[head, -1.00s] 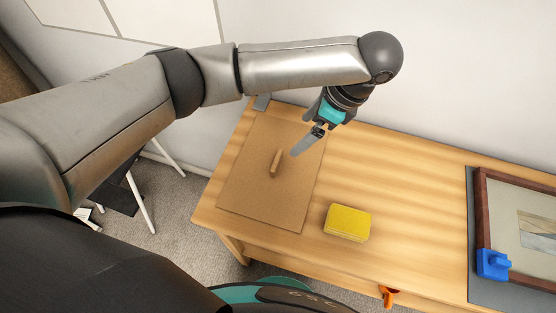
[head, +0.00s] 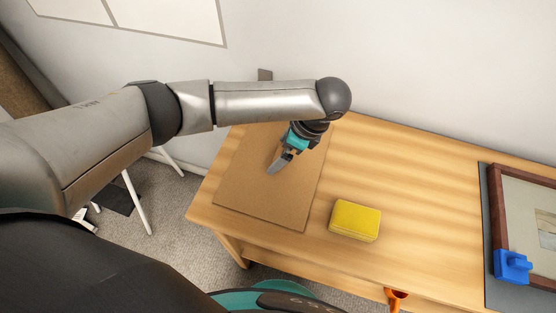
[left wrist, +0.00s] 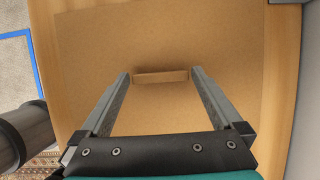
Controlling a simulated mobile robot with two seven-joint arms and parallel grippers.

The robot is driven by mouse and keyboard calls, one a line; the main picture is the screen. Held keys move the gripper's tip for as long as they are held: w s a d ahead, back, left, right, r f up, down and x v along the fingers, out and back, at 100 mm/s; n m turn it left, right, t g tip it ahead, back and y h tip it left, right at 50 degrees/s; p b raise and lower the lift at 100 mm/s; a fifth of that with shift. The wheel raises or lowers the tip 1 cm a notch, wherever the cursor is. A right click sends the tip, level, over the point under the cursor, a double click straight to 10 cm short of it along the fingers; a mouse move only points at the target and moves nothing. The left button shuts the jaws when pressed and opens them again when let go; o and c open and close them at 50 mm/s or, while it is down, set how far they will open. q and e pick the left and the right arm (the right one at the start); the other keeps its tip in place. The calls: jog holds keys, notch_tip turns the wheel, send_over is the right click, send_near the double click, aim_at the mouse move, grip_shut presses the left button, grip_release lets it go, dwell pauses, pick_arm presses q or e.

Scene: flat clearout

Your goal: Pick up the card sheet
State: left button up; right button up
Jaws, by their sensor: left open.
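The card sheet (head: 250,190) is a flat brown rectangle lying at the left end of the wooden table. It also fills most of the left wrist view (left wrist: 225,45). A small raised tab (left wrist: 160,76) of the same brown stands on the sheet. Whether the fingertips touch the sheet cannot be told. My right gripper is not in view.
A yellow sponge-like block (head: 355,220) sits right of the sheet on the wooden table (head: 420,190). At the right lie a framed picture (head: 498,220) and a blue object (head: 513,266). An orange item (head: 396,297) is at the front edge. The table's middle is clear.

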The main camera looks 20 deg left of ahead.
pick_arm(q)
jog(key=shift+a+f, duration=0.1)
jog(key=shift+f, duration=0.05)
jog(key=c, duration=1.1)
